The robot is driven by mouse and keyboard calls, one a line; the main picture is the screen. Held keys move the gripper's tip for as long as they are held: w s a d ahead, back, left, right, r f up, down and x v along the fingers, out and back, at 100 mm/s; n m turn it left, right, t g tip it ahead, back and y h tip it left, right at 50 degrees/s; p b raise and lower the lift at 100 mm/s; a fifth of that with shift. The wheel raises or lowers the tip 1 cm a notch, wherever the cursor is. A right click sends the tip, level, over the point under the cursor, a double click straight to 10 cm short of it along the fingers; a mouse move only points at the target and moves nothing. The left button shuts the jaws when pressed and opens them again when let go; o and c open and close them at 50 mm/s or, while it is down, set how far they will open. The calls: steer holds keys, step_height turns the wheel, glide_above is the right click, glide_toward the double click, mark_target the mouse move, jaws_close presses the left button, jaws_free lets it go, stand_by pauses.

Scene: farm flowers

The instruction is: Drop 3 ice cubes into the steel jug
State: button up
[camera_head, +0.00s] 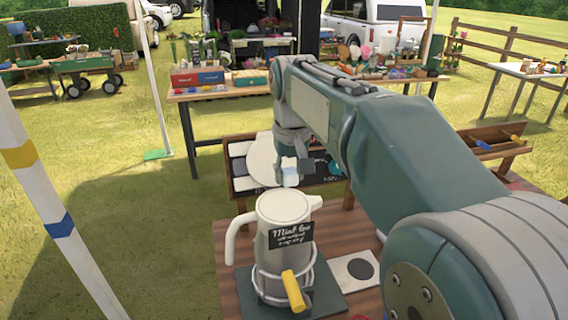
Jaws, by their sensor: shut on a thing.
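The pale steel jug (270,240) stands upright on a dark board on the brown wooden table. Its handle is on the left, its spout points right, and a black "Mint" sign hangs on its front. My gripper (291,178) points down behind and above the jug's top in the picture. It is shut on a small pale, bluish-white ice cube (290,180). The cube appears apart from the jug. The inside of the jug is not visible, so I cannot tell what it holds. No other ice cubes can be made out.
A yellow-handled part (293,290) sticks out in front of the jug. A wooden tray (242,142) with a white round piece (262,158) lies behind my gripper. A white card with a black disc (355,269) lies right of the jug. A white pole (50,190) stands at left.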

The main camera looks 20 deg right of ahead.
mark_target(292, 196)
steer(key=shift+d+f, duration=0.2)
steer(key=shift+f, duration=0.15)
step_height(292, 196, down, 4)
steer(key=shift+s+d+r, duration=0.1)
steer(key=shift+d, duration=0.05)
steer(key=shift+a+f, duration=0.2)
steer(key=shift+f, duration=0.45)
steer(key=o, duration=0.9)
steer(key=shift+d, duration=0.15)
steer(key=shift+o, duration=0.2)
steer(key=shift+r, duration=0.1)
steer(key=r, duration=0.4)
steer(key=s+r, duration=0.1)
steer(key=r, duration=0.6)
steer(key=shift+s+r, duration=0.15)
steer(key=shift+r, duration=0.15)
